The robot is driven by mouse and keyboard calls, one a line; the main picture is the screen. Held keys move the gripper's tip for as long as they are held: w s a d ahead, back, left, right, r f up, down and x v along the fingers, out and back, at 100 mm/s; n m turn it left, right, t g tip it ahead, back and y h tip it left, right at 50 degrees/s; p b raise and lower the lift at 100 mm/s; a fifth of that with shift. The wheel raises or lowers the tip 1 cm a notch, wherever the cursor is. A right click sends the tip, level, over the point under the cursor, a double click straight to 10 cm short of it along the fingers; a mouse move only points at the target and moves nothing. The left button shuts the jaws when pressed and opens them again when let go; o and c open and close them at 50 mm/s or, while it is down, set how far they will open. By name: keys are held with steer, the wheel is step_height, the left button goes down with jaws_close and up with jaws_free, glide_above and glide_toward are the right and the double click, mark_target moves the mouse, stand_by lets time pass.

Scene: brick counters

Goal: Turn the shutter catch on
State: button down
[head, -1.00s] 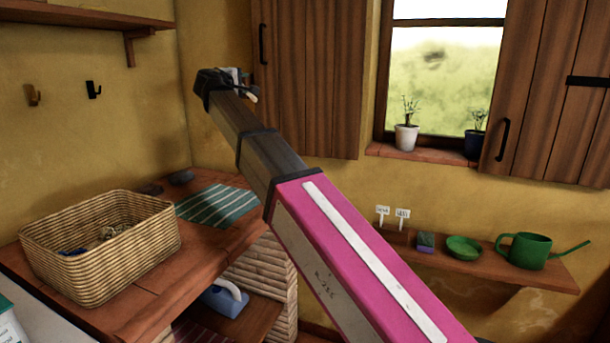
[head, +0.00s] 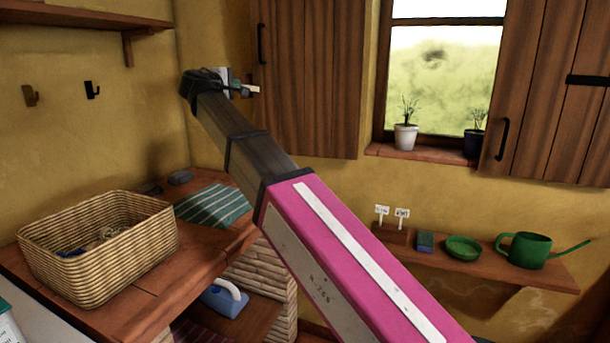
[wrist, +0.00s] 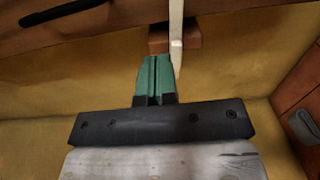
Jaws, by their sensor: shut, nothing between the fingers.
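The shutter catch shows in the wrist view as a pale upright lever (wrist: 176,38) on a reddish-brown wooden block (wrist: 191,36), against the yellow wall. My gripper (wrist: 155,58) has green fingers pressed together, just left of the lever in that view. I cannot tell whether they touch it. In the head view my gripper (head: 242,88) is beside the left shutter (head: 308,85), with a small pale piece of the lever (head: 254,89) just right of its fingertips. My wrist hides part of the surroundings there.
The right shutter (head: 550,100) stands open beside the window. Potted plants (head: 406,136) are on the sill. A wicker basket (head: 100,250) sits on the left counter. A low shelf holds a green watering can (head: 528,250). Wall hooks (head: 92,90) are at left.

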mark_target(250, 87)
steer(key=shift+w+d+f, duration=0.3)
steer(key=shift+w, duration=0.6)
steer(key=shift+w+d+f, duration=0.3)
steer(key=shift+w, duration=0.55)
steer(key=shift+w+d+f, duration=0.3)
steer(key=shift+w, duration=0.7)
